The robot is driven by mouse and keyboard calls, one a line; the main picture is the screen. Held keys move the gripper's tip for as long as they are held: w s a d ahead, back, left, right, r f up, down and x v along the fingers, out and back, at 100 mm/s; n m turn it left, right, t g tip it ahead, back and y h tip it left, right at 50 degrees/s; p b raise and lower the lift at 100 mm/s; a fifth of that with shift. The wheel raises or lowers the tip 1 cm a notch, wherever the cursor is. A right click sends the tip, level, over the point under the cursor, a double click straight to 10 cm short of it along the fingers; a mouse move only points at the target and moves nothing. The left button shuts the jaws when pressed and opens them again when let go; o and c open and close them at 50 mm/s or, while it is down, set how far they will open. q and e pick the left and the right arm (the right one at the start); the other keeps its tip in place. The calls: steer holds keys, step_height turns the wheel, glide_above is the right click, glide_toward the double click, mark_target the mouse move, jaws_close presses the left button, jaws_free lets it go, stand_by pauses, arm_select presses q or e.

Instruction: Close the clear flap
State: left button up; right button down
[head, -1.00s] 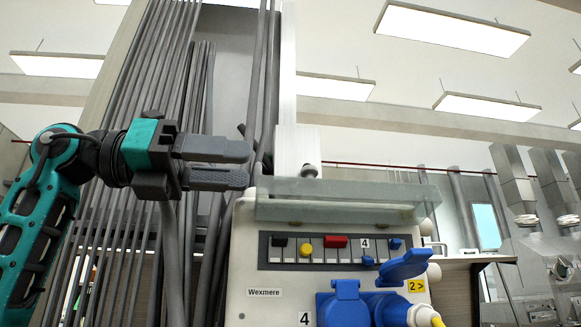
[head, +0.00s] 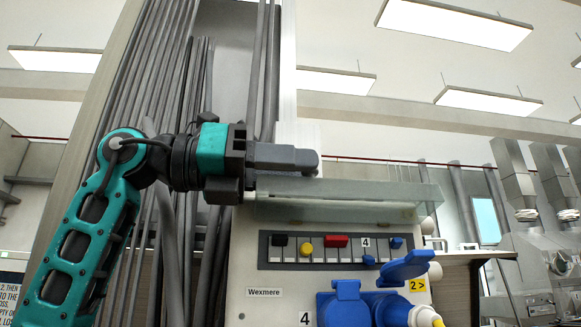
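The clear flap (head: 345,203) is a glassy, greenish panel along the top of a white switch box (head: 252,262) in the head view. It is raised, standing out above the row of switches and leaving them uncovered. My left gripper (head: 308,161) is just above the flap's left part, with its fingers pointing right. The fingers overlap in this view, so their gap is hidden. I cannot tell whether they touch the flap. My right gripper is not in view.
Below the flap is a switch row (head: 335,250) with black, yellow, red and blue parts. Blue sockets (head: 347,303) with lids and a plug sit lower on the box. Grey pipes (head: 190,110) run behind my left arm. The space above the flap's right part is clear.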

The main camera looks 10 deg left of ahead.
mark_target(293, 192)
arm_select(q)
jaws_close()
steer(key=shift+s+f, duration=0.1)
stand_by(0.4)
steer(key=m, duration=0.1)
steer(key=s+f+m, duration=0.1)
steer(key=m, duration=0.1)
steer(key=shift+d+f+m, duration=0.15)
steer(key=shift+f+m, duration=0.1)
steer(key=shift+m, duration=0.05)
steer(key=shift+s+d+f+m, duration=0.1)
steer(key=shift+s+f+m, duration=0.15)
steer(key=shift+f+m, duration=0.45)
steer(key=shift+s+d+f+m, duration=0.1)
steer(key=shift+s+f+m, duration=0.15)
steer(key=shift+m, duration=0.75)
